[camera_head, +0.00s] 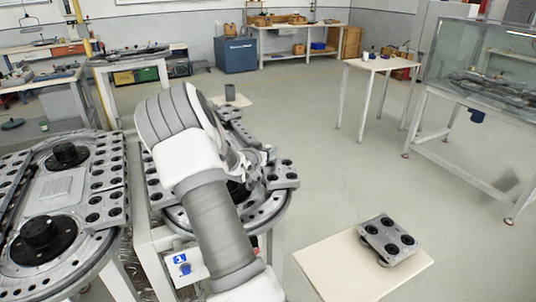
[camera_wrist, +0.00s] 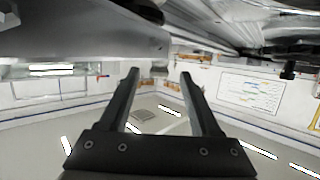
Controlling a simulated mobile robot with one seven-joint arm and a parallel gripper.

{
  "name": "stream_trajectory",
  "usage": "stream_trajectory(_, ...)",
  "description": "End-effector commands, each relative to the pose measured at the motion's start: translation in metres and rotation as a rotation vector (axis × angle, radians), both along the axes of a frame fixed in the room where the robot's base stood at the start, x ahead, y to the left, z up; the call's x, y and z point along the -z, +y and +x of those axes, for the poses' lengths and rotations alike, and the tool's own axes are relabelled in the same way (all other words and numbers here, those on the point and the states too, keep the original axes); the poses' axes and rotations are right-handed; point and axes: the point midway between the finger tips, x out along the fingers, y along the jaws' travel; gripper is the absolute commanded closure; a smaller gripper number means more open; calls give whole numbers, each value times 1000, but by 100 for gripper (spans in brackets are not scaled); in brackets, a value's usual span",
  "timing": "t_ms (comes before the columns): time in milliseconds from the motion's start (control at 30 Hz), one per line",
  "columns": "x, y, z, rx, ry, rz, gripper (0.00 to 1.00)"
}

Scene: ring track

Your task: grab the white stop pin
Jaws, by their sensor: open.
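I cannot make out the white stop pin in either view; my arm covers part of the ring track (camera_head: 270,222) in the head view. My arm reaches over this track, and its wrist is low among the grey track plates. In the wrist view my gripper (camera_wrist: 158,75) has two dark fingers spread apart with nothing between them. Grey metal parts (camera_wrist: 80,32) fill the top of that view, close to the fingers and above them in the picture. A small dark part (camera_wrist: 288,70) hangs at the right there.
Another track section (camera_head: 62,200) with black hubs stands at left. A low beige table (camera_head: 330,262) at lower right carries a grey plate with black rings (camera_head: 390,240). A glass case (camera_head: 480,60) and a white table (camera_head: 375,64) stand at right. Floor between is clear.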

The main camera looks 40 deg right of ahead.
Motion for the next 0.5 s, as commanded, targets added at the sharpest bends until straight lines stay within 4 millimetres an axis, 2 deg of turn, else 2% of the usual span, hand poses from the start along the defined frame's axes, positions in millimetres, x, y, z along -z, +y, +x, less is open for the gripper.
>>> stream_trajectory(233,6,-14,6,1,0,0,36)
stream_trajectory(500,19,-44,21,1,0,0,36)
